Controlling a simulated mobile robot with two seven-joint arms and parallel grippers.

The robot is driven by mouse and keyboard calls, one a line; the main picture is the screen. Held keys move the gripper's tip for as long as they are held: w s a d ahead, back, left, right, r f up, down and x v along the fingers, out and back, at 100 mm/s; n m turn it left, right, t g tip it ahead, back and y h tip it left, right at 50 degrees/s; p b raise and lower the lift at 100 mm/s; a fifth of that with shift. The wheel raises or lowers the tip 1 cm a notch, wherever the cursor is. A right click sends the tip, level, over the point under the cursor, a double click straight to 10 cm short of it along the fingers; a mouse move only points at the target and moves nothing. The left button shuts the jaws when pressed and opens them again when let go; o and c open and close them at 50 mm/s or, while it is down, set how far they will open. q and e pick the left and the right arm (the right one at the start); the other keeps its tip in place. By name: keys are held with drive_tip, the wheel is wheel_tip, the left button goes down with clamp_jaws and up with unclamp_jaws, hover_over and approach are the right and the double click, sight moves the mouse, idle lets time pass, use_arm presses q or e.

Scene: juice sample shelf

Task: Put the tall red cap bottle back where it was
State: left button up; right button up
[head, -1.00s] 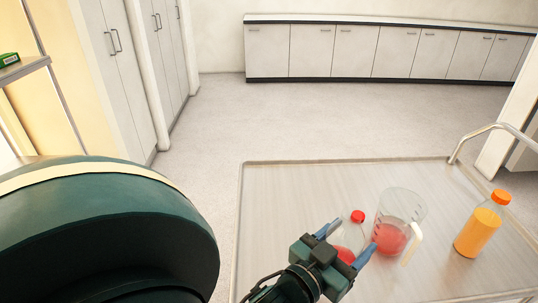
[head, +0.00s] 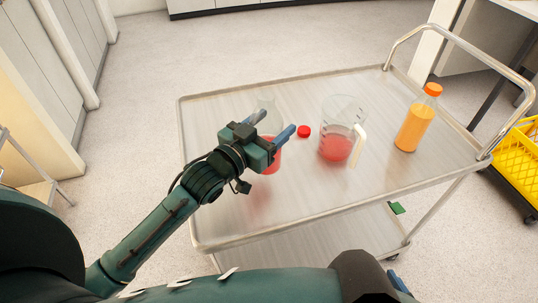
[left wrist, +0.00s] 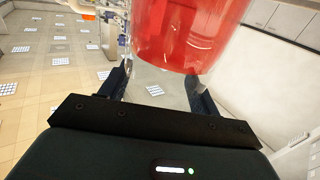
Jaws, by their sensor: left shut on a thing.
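My left gripper (head: 274,121) is shut on a clear bottle of red liquid (head: 273,160), seen over the left part of the cart. The bottle's neck shows no cap. In the left wrist view the red bottle (left wrist: 190,32) fills the top middle, between the fingers. I cannot tell whether its base touches the cart. A red cap (head: 304,131) lies on the cart top, right of the gripper and left of the pitcher. A small blue piece at the bottom edge of the head view may be part of my right gripper; its jaws do not show.
The grey cart (head: 215,235) has a raised rim and a handle (head: 470,45) at right. A clear pitcher of red liquid (head: 336,148) and an orange-capped juice bottle (head: 416,122) stand on it. A yellow crate (head: 515,165) is at far right. The cart's front middle is clear.

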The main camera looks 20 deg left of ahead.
use_arm(q)
drive_tip(key=shift+f, duration=0.95)
wheel_tip(320, 180, down, 3)
drive_tip(key=shift+f, duration=0.35)
drive_tip(key=shift+f+b, duration=0.15)
drive_tip(key=shift+b, duration=0.15)
drive_tip(key=o, duration=1.5)
